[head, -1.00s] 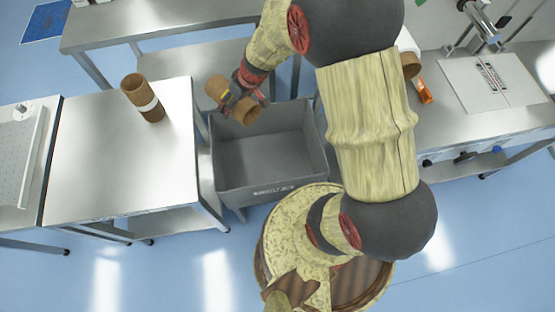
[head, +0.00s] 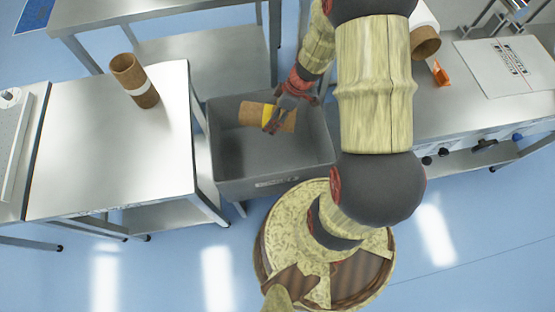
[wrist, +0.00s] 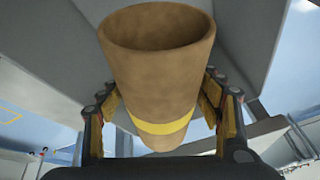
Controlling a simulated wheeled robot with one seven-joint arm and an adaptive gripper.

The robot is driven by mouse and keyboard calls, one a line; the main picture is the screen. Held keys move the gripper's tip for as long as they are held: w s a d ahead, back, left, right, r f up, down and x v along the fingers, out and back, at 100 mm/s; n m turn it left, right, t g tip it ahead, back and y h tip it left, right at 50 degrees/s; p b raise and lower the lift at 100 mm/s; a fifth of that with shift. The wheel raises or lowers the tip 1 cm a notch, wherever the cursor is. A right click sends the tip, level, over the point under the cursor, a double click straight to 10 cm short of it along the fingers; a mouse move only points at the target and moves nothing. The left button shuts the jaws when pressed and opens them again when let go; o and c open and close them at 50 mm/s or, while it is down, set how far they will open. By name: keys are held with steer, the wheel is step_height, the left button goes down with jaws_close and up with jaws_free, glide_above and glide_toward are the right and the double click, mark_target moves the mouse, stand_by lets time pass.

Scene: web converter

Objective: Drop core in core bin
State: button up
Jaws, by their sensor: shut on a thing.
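A brown cardboard core (head: 254,113) with a yellow band is held in my gripper (head: 277,121). In the head view it lies roughly level over the back part of the grey bin (head: 232,190), whose inside otherwise looks empty. How far the core is above the bin floor is hard to tell. In the wrist view the core (wrist: 155,75) stands between the two fingers of my gripper (wrist: 162,125), its open end towards the top. The fingers press on both sides of it, and the grey bin wall shows behind.
Another brown core with a white band (head: 135,80) stands on the steel table (head: 100,150) left of the bin. A bench (head: 455,105) on the right carries a roll (head: 424,42) and an orange tool (head: 440,73). A steel table (head: 160,15) stands behind the bin.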

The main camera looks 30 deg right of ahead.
steer(key=shift+f+b, duration=0.95)
steer(key=shift+f, duration=1.25)
steer(key=o, duration=1.6)
steer(key=v, duration=1.2)
steer(key=shift+a, duration=0.1)
